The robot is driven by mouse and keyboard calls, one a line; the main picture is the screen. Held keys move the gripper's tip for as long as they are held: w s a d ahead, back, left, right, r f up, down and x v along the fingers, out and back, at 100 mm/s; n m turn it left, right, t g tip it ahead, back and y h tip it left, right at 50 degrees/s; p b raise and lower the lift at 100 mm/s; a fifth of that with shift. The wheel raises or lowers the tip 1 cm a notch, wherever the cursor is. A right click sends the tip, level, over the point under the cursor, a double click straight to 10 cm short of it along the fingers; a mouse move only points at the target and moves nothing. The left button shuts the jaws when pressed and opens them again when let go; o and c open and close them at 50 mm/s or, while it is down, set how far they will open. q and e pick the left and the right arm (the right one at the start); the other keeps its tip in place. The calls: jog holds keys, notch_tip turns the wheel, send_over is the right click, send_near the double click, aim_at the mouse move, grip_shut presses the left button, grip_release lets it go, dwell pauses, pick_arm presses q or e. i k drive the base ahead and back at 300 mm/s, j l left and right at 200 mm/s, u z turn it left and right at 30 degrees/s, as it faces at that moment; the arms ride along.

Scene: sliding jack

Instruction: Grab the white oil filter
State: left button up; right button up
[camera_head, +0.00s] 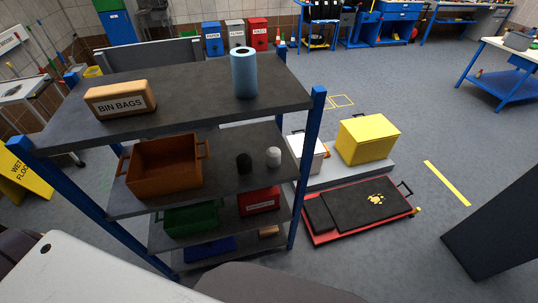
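The white oil filter (273,157) is a small white cylinder. It stands upright on the second shelf (225,188) of a blue-posted rack, near the shelf's right side. A similar black cylinder (243,164) stands just left of it with a small gap between them. Nothing covers the white filter from this view. Neither of my grippers is in view.
A brown crate (163,167) is left on the same shelf. The top shelf (190,107) overhangs at the back, carrying a bin-bags box (120,99) and a blue roll (244,75). A blue post (310,160) stands right of the filter. A red creeper (330,232) lies on the floor.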

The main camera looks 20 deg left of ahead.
aim_at(273, 154)
jog(key=i+l+u, duration=0.1)
jog(key=l+u, duration=0.2)
jog(key=l, duration=0.45)
jog(key=l+u, duration=0.35)
jog(key=l, duration=0.4)
